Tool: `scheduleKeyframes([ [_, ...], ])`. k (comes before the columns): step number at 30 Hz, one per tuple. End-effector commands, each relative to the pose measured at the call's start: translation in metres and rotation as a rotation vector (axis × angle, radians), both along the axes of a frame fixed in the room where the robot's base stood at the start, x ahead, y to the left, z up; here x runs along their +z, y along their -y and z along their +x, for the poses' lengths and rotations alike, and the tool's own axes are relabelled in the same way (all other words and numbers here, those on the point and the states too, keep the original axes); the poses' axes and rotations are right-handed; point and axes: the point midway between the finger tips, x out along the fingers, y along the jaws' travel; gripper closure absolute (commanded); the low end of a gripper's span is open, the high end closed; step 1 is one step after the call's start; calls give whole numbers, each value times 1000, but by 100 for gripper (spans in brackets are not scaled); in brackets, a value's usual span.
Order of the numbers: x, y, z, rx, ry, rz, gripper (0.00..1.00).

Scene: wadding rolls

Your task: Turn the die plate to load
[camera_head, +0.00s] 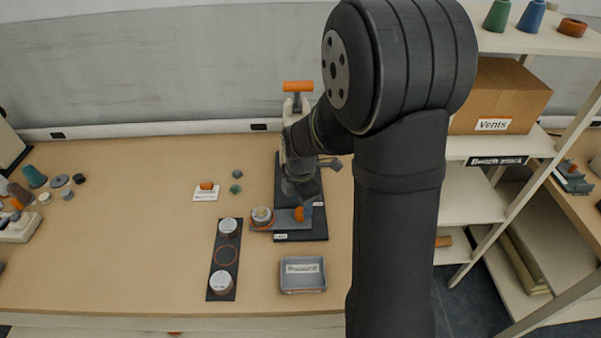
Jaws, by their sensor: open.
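A small press with an orange handle (298,87) stands on a dark base (310,232) at the middle of the bench. The grey die plate (284,216) lies on the base and reaches out past its left edge. An orange knob (299,214) sits on the plate. A pale round piece (262,214) with an orange rim is at the plate's left end. Small white labels are on the base, too small to read. My gripper (302,192) is open above the base, just behind the knob and apparently apart from it. My arm hides part of the press.
A dark strip (224,271) on the left carries two pale round pieces and an empty orange ring between them. A grey labelled tray (303,286) stands in front of the base. A white card (206,196) and small dark pieces lie behind the strip. Shelves (470,200) stand right.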

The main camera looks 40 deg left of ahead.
Motion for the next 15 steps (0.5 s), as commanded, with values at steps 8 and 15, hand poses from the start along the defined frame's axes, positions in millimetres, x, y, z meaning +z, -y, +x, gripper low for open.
scheduleKeyframes([
  [8,70,-1,1,0,4,7,50],
  [15,121,0,0,1,4,5,50],
])
